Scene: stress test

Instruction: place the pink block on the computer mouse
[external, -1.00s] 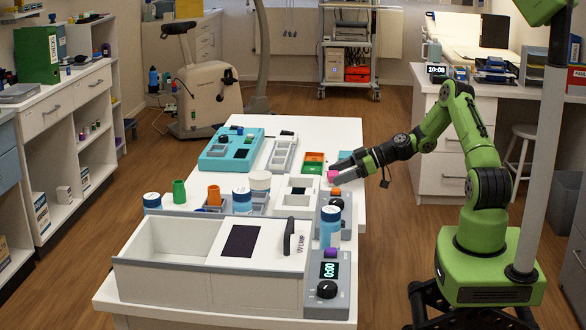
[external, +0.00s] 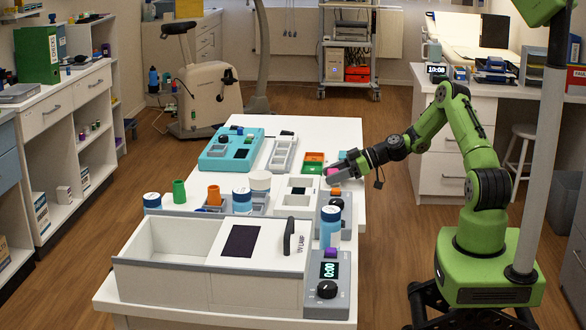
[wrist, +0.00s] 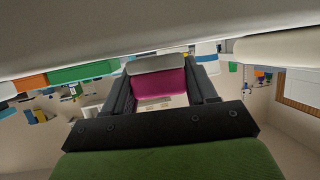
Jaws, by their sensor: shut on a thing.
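The pink block (external: 333,171) is at my gripper's tip in the external view, over the right edge of the white table. The wrist view shows its magenta face (wrist: 160,88) between the two dark fingers. My gripper (external: 337,174) is shut on it and partly hides it. I cannot tell from these views whether the block touches anything below. I cannot pick out the computer mouse for certain in either view.
A blue-and-white bottle (external: 330,228) and a white box (external: 165,245) stand nearer the camera.

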